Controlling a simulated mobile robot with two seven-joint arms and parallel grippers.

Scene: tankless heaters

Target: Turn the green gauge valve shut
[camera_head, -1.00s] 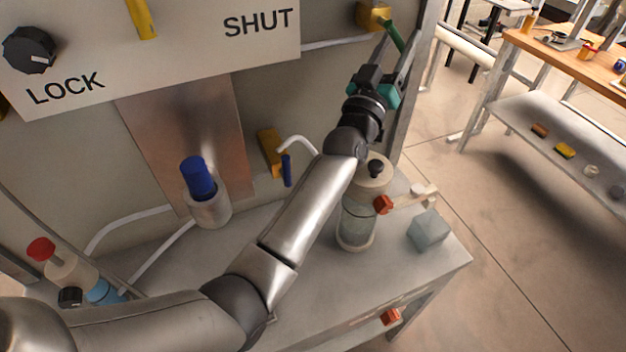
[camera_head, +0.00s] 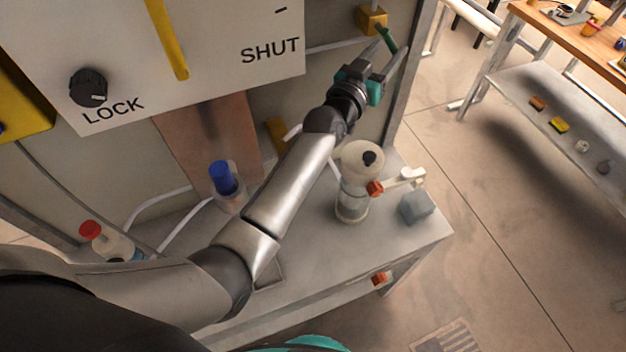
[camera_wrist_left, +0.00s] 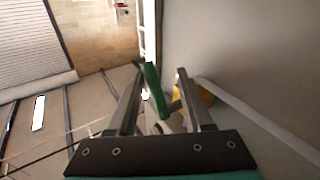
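The green valve handle (camera_head: 387,38) slants down to the right from its yellow valve body (camera_head: 372,19), at the top of the head view beside the panel's right edge. My left gripper (camera_head: 385,49) is at the handle with its fingers apart. In the left wrist view the green handle (camera_wrist_left: 153,90) shows between the two open fingers of the left gripper (camera_wrist_left: 156,88), nearer the left finger. The yellow body (camera_wrist_left: 206,94) is partly hidden behind the right finger. I cannot tell whether a finger touches the handle. My right gripper is not in view.
A panel marked SHUT and LOCK carries a black knob (camera_head: 88,87). Open floor (camera_head: 500,215) lies to the right.

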